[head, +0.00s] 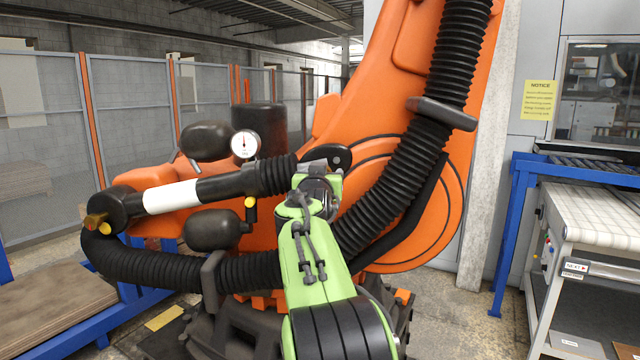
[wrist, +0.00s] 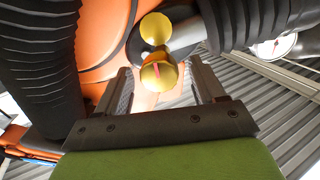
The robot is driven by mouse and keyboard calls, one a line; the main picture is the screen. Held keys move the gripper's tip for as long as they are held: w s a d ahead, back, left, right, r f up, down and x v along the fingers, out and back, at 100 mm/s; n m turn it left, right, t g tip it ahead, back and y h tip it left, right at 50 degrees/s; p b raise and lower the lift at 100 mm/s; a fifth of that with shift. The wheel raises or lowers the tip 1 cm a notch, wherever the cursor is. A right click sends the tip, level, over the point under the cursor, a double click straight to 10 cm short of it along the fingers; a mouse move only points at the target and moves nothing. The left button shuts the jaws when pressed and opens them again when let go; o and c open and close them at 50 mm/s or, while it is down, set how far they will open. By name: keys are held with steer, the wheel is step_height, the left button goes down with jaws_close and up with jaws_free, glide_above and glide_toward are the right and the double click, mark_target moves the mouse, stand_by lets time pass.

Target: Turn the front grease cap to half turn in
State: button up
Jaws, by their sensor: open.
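In the wrist view, a round yellow grease cap (wrist: 158,76) with a short red mark on its face sits between the finger ends of my gripper (wrist: 160,68). The fingers stand wide apart, with visible room on both sides of the cap. Whether they reach around it in depth I cannot tell. A second plain yellow cap (wrist: 155,28) shows just beyond it. Which of the two is the front one is not marked. In the head view my gripper (head: 318,182) is against the large orange robot arm (head: 415,200) and hides these caps.
A black ribbed hose (head: 390,195) curves close to the right of my gripper. A black cylinder with a white band (head: 172,197) and a dial gauge (head: 245,144) are to its left. Yellow knobs (head: 96,222) show at the cylinder's far left end. A conveyor (head: 590,215) stands at right.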

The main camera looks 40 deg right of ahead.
steer(key=b+v, duration=0.1)
steer(key=v, duration=1.4)
steer(key=shift+s, duration=0.15)
steer(key=s+a+f+n+g+y, duration=0.3)
steer(key=s+a+f+n+y, duration=0.3)
steer(key=s+a+f, duration=0.6)
steer(key=s+a+f+n+g+y, duration=0.4)
steer(key=s+a+f+y, duration=0.3)
steer(key=s+a+f, duration=0.6)
steer(key=w+d+r+p, duration=0.2)
steer(key=w+r+p, duration=0.1)
steer(key=r+p, duration=0.7)
steer(key=p, duration=0.2)
steer(key=shift+r+m+p, duration=0.25)
steer(key=shift+m+p, duration=0.05)
steer(key=shift+w, duration=0.1)
